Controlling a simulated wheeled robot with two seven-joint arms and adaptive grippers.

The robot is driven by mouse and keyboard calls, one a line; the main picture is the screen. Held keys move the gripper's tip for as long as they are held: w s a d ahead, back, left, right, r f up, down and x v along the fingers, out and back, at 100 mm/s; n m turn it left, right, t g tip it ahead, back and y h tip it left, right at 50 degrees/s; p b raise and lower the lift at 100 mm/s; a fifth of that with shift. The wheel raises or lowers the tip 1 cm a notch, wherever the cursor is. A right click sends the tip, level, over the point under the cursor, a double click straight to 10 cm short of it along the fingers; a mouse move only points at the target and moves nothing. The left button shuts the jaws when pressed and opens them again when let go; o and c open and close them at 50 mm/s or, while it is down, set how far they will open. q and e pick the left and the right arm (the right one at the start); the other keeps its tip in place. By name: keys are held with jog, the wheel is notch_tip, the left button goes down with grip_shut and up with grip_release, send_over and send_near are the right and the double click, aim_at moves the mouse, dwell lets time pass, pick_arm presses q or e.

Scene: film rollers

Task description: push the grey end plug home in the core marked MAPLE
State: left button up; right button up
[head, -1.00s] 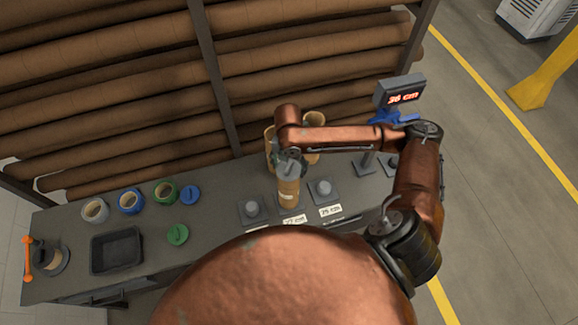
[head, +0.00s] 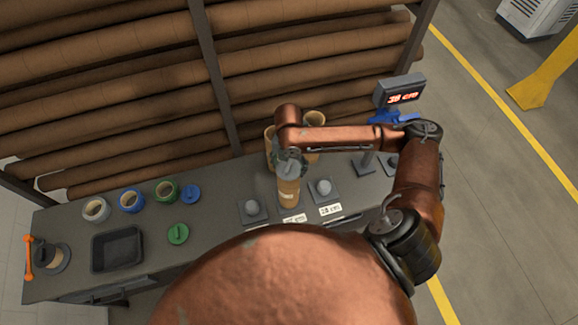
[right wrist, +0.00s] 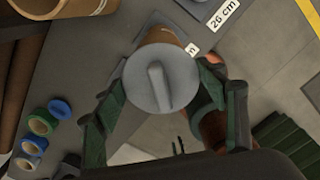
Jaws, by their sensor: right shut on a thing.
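A tan cardboard core (head: 289,192) stands upright on the bench; its marking is too small to read. The grey end plug (right wrist: 160,78), a round disc with a raised bar across it, sits at the core's upper end. In the right wrist view it covers most of the core (right wrist: 160,36), so how deep it sits cannot be told. My right gripper (right wrist: 163,76) points down from above, its green-black fingers on both sides of the plug and shut on it. In the head view, the gripper (head: 289,158) is above the core. My left gripper is not in view.
Grey domed pieces on square plates (head: 252,209) (head: 323,188) flank the core. More tan cores (head: 314,122) stand behind it. Tape rolls (head: 130,201), coloured discs (head: 178,234) and a black tray (head: 117,250) occupy the left of the bench. A display (head: 399,91) stands right.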

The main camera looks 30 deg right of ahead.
jog(key=shift+f, duration=0.35)
dwell(0.6)
jog(key=o, duration=1.2)
jog(key=shift+o, duration=0.2)
jog(key=o, duration=0.3)
jog(key=shift+o, duration=0.2)
jog(key=shift+r, duration=0.2)
jog(key=shift+r+p, duration=2.3)
jog(key=shift+p, duration=0.5)
jog(key=shift+r+p, duration=0.75)
jog(key=shift+r, duration=0.3)
